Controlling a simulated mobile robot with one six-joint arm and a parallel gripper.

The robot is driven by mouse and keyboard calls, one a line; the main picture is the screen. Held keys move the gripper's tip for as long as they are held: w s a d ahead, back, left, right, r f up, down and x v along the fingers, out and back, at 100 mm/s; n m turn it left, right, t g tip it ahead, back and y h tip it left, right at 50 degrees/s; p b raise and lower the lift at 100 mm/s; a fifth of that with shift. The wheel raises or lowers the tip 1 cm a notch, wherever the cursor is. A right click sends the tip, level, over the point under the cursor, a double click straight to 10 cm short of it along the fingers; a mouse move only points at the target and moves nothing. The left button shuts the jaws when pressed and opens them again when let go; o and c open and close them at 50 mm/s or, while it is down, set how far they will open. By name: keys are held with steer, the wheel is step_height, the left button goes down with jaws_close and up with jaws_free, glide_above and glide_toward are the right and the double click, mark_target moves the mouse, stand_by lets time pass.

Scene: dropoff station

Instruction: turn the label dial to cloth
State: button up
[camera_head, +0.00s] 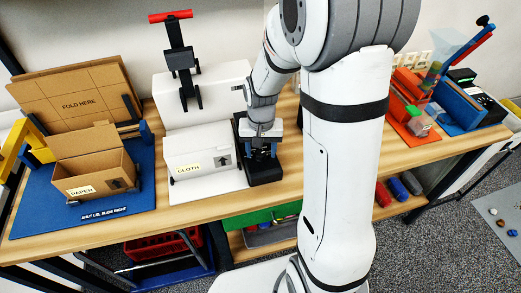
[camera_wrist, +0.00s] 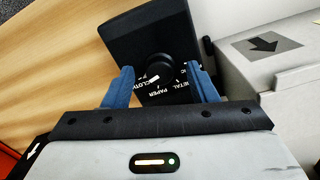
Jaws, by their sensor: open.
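The label dial (camera_wrist: 155,69) is a round black knob on a black panel (camera_wrist: 150,28) in the wrist view. White words ring its lower side; CLOTH, PAPER and METAL are readable, and another is partly hidden by the right finger. A short white mark on the knob points down and left, near CLOTH and PAPER; I cannot tell exactly which. My gripper (camera_wrist: 160,74) is open, with one blue finger on each side of the knob and gaps showing. In the head view my gripper (camera_head: 262,146) is over the black dial unit (camera_head: 265,174), hiding the knob.
A white box labelled CLOTH (camera_head: 198,155) stands on a white board just left of the dial unit. A cardboard box labelled PAPER (camera_head: 95,170) sits on a blue mat (camera_head: 40,212) further left. Wooden table (camera_head: 295,165) shows between.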

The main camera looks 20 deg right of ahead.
mark_target(261, 154)
step_height(261, 154, up, 7)
steer(key=shift+r, duration=0.2)
steer(key=shift+r, duration=0.1)
stand_by(0.5)
